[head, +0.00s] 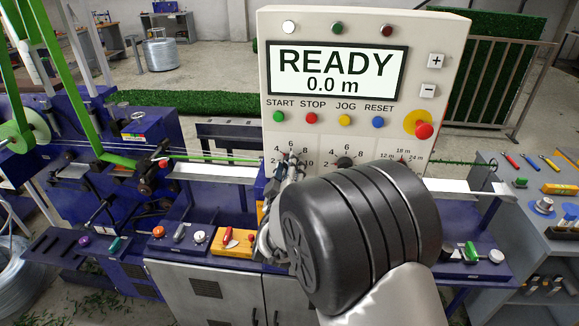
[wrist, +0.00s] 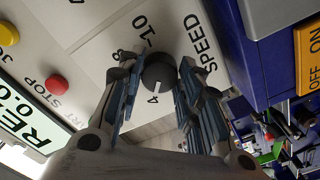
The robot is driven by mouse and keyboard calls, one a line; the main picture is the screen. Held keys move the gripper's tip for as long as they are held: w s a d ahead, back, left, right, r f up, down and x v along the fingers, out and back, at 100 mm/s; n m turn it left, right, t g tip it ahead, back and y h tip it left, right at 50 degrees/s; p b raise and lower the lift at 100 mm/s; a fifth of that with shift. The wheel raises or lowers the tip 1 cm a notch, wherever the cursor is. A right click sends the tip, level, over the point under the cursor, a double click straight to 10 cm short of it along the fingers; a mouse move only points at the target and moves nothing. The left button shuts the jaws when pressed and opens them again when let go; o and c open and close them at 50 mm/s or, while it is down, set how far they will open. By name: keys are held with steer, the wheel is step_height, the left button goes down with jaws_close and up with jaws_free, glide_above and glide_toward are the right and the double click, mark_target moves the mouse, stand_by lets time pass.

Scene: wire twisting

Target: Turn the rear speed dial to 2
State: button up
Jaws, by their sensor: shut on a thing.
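A dark round dial (wrist: 158,70) shows in the wrist view beside the word SPEED. A pale mark on its lower edge points roughly toward a 4. A 10 is printed above it; the 2 is not visible there. My gripper (wrist: 158,80) has one finger on each side of the dial and is shut on it. In the head view, my gripper (head: 289,165) is at the leftmost scale on the front panel (head: 325,135) and covers most of that dial. The word before SPEED is not visible.
A second black dial (head: 346,162) sits just to the right, near my wrist. The screen (head: 337,73) reads READY, 0.0 m. Below it are START, STOP, JOG and RESET buttons, with a red emergency button (head: 424,131) at right. A tool bench (head: 545,215) stands far right.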

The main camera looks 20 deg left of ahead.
steer(key=n+p, duration=0.1)
steer(key=n, duration=0.4)
steer(key=shift+r+n+p, duration=0.1)
steer(key=shift+n+p, duration=0.2)
steer(key=shift+p, duration=0.1)
steer(key=n+p, duration=0.1)
steer(key=n, duration=0.3)
steer(key=shift+n+p, duration=0.35)
steer(key=shift+n, duration=0.05)
steer(key=o, duration=1.1)
steer(key=shift+c, duration=0.2)
steer(key=v, duration=1.2)
